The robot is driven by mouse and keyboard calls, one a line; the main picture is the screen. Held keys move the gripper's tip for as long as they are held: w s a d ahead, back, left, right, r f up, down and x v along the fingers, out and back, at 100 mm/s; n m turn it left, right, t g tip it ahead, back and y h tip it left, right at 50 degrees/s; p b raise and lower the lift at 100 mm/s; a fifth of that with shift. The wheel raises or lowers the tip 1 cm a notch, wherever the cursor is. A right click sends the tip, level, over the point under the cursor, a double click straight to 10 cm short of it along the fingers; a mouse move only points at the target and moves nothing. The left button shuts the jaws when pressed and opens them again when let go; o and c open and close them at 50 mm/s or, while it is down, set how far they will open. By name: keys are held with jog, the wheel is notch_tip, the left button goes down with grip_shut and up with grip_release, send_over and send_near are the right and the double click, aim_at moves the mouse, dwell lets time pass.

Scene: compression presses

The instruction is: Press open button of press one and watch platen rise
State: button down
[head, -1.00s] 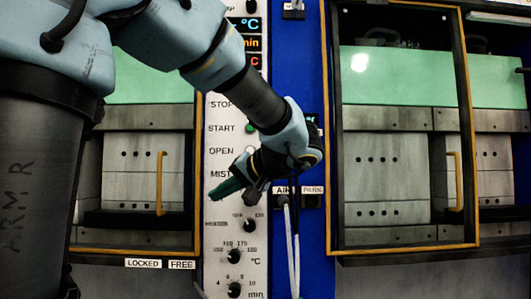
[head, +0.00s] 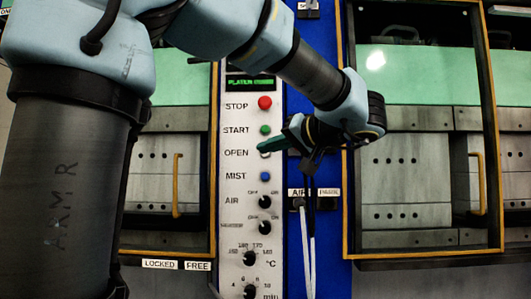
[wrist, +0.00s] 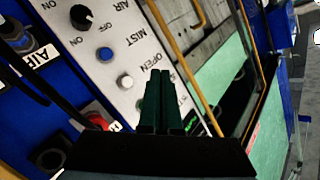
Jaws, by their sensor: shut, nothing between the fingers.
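The white OPEN button (wrist: 125,82) shows uncovered in the wrist view, beside the OPEN label. In the head view my fingertips (head: 263,149) cover most of it. My gripper is shut and empty, its dark green fingers (wrist: 160,75) pointing at the panel (head: 235,215). In the wrist view the tips appear just beside the button; contact cannot be told. A green display (head: 250,83) above reads "PLATEN" and a word too small to read. Presses stand left (head: 165,155) and right (head: 404,170) of the panel; which is press one I cannot tell.
The red STOP button (head: 265,103) and green START button (head: 265,129) sit above OPEN, the blue MIST button (head: 265,176) below. Dark knobs (head: 265,201) follow lower. Yellow-edged door frames flank the panel. A hose (head: 307,235) hangs from the AIR fitting.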

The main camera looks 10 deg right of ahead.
jog(key=w+d+p, duration=0.1)
jog(key=w+p, duration=0.1)
jog(key=w, duration=0.6)
jog(key=shift+d, duration=0.2)
dwell(1.8)
jog(key=shift+w+d+b, duration=0.1)
jog(key=shift+w+b, duration=0.2)
jog(key=shift+w, duration=0.15)
